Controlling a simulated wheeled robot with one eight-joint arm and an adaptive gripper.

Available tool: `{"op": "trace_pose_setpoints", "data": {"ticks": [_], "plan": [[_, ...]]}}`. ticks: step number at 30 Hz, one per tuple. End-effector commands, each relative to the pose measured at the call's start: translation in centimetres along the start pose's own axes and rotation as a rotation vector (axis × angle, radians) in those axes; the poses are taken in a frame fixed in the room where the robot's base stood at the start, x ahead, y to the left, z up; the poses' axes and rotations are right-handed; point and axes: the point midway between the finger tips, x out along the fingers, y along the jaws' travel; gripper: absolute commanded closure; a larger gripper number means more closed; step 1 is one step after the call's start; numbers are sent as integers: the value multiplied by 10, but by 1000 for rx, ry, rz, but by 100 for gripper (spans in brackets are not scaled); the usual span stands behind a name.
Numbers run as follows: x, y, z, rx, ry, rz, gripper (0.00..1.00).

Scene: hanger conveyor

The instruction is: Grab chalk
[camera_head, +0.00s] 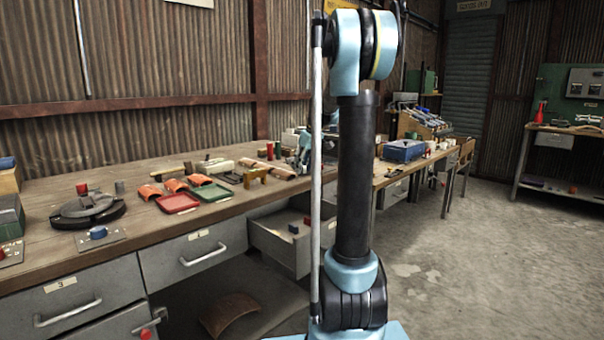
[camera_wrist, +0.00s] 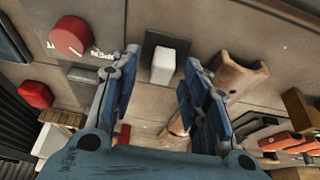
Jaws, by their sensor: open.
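My gripper (camera_wrist: 162,58) is open in the wrist view, with one blue-grey finger on each side and nothing held. A small white block (camera_wrist: 163,66) stands against a dark square plate (camera_wrist: 155,50) and shows in the gap between the fingertips. It may be the chalk, but I cannot tell for sure. No other clear chalk piece shows. In the head view my arm stands in front of the far bench end and hides part of it. My gripper (camera_head: 305,148) is only partly seen there, low over the bench, beside the arm.
The wrist view shows a red round knob (camera_wrist: 71,36), a red piece (camera_wrist: 36,95) and a brown curved piece (camera_wrist: 240,76) near the fingers. The wooden bench (camera_head: 140,225) also holds red and green trays (camera_head: 178,203) and a round turntable (camera_head: 88,212). A drawer (camera_head: 280,245) stands open below.

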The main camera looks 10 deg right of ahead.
Motion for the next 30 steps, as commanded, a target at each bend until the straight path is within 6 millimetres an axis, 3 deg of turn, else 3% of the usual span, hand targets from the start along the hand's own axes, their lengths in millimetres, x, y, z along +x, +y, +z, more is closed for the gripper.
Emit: {"op": "trace_pose_setpoints", "data": {"ticks": [3, 8, 9, 21, 30], "plan": [[0, 0, 0, 0, 0, 0, 61], [0, 0, 0, 0, 0, 0, 97], [0, 0, 0, 0, 0, 0, 100], [-5, 0, -2, 0, 0, 0, 100], [-48, 0, -19, 0, 0, 0, 100]]}}
